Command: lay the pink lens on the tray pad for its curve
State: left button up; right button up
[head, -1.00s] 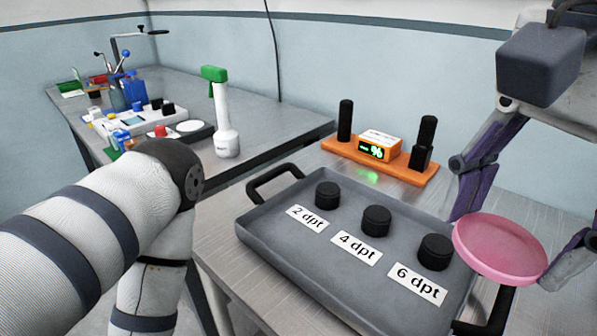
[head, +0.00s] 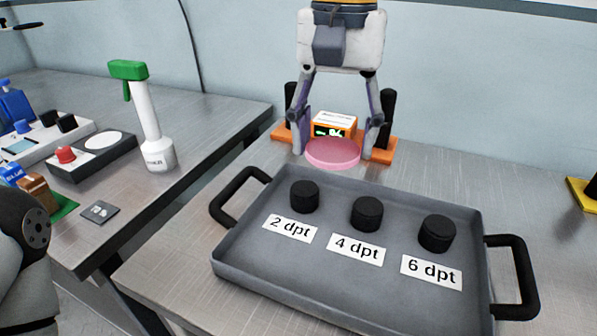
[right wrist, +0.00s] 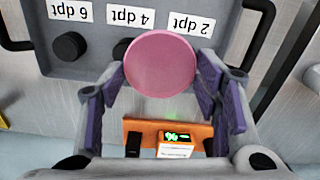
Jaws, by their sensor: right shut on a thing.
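The round pink lens (head: 332,153) is between the fingers of my right gripper (head: 335,147), which is shut on its edges. In the head view it appears beyond the grey tray's far rim (head: 390,183), in front of the orange device. It also shows in the right wrist view (right wrist: 160,64), partly covering the middle pad. The tray bears three black round pads: 2 dpt (head: 305,196), 4 dpt (head: 367,213) and 6 dpt (head: 436,233), each with a white label in front. All three pad tops are bare. My left gripper is out of view.
The orange device (head: 386,148) has dark posts and a lit green display (right wrist: 176,136), whose characters I cannot read surely. The tray has black side handles (head: 524,278). The left table holds a white tool with a green head (head: 147,120) and a red-button box (head: 92,157).

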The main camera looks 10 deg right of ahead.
send_over(305, 187)
jog(key=f, duration=0.6)
jog(key=shift+s+d+b, duration=0.15)
jog(key=shift+s+b, duration=0.1)
jog(key=shift+b, duration=0.1)
jog(key=f, duration=0.2)
jog(key=shift+w+f, duration=0.25)
jog(key=shift+f, duration=0.5)
jog(key=shift+f, duration=0.15)
jog(key=o, duration=0.9)
